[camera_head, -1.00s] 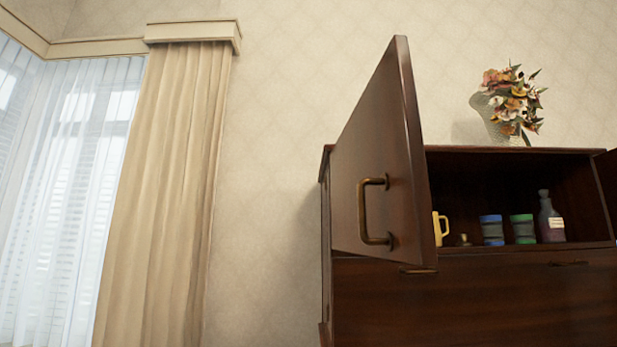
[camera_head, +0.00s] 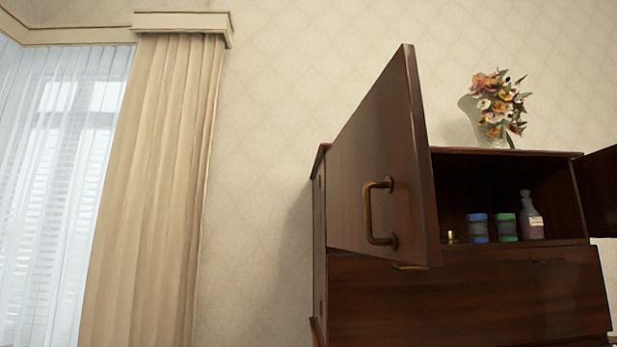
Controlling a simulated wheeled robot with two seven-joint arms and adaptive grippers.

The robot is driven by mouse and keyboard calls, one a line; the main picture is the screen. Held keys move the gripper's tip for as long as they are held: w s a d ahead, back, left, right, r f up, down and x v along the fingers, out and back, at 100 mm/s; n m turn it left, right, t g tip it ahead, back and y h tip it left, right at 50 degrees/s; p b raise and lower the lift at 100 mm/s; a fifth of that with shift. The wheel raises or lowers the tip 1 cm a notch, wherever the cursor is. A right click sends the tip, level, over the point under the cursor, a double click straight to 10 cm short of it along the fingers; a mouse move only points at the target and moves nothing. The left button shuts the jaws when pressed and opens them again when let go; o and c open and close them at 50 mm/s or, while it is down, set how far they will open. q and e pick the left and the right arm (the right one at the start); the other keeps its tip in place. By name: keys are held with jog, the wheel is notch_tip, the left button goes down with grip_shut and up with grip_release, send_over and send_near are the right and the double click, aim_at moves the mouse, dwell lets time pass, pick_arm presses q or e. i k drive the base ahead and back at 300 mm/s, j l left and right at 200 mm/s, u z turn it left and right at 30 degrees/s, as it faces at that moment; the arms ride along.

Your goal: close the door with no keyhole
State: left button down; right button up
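A dark wooden cabinet (camera_head: 470,300) stands at the right in the head view, with two doors on its upper compartment. The left door (camera_head: 385,150) is swung wide open towards me. It has a brass handle (camera_head: 370,213), and no keyhole shows on the face I see. The right door (camera_head: 600,190) is also open and is cut off by the picture's right edge; whether it has a keyhole cannot be seen. Neither of my grippers is in view.
Inside the compartment stand a small brass item (camera_head: 450,237), a blue jar (camera_head: 478,228), a green-lidded jar (camera_head: 506,227) and a bottle (camera_head: 531,215). A flower vase (camera_head: 490,115) stands on top. A beige curtain (camera_head: 155,190) and window are at the left.

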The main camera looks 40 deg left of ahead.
aim_at(380, 198)
jog(key=j+u, duration=0.15)
jog(key=u, duration=0.55)
